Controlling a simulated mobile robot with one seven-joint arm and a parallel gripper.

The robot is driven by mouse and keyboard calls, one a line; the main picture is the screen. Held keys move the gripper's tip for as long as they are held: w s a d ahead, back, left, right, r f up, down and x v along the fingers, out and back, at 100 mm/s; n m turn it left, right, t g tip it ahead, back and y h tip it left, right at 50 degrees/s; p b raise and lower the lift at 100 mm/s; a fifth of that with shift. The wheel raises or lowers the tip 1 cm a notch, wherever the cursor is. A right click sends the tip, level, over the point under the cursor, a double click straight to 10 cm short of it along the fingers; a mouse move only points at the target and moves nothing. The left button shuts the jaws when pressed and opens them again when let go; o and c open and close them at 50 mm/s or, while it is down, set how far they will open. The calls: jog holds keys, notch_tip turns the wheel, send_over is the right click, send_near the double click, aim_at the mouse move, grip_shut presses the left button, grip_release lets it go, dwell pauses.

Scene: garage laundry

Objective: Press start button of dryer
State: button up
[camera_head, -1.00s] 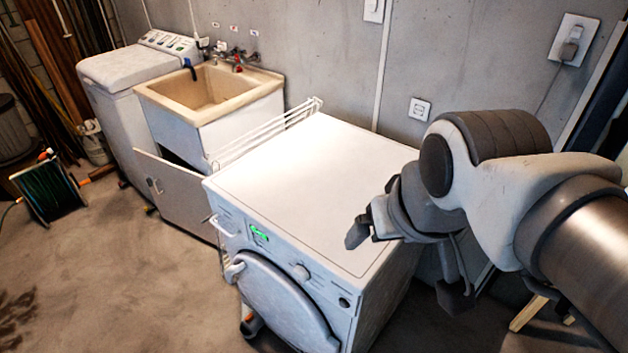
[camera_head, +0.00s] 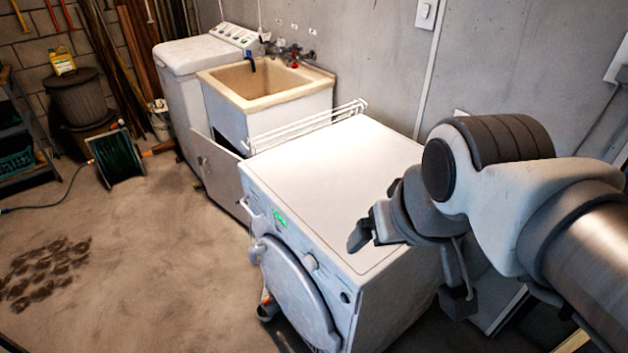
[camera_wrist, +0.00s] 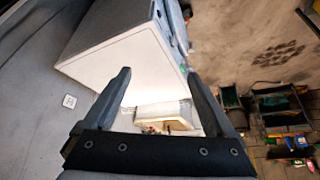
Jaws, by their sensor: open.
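The dryer (camera_head: 320,175) is a white front-loading machine, right of centre in the head view, with its round door (camera_head: 292,292) shut. Its front panel carries a green-lit display (camera_head: 280,218), a round knob (camera_head: 311,262) and a small dark round button (camera_head: 345,297) near the right corner. I cannot read which control is start. My gripper (camera_head: 408,268) is open and empty and appears over the dryer's right side, near its front right corner. In the wrist view the open fingers of my gripper (camera_wrist: 158,76) frame part of the white dryer (camera_wrist: 125,65).
A drying rack (camera_head: 305,125) stands behind the dryer's left side. A sink (camera_head: 262,85) and a white washing machine (camera_head: 195,60) line the wall. A green hose reel (camera_head: 118,158) stands at the left. The floor (camera_head: 150,255) before the dryer is clear.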

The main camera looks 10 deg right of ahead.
jog(key=shift+c, duration=0.2)
grip_shut()
dwell(1.4)
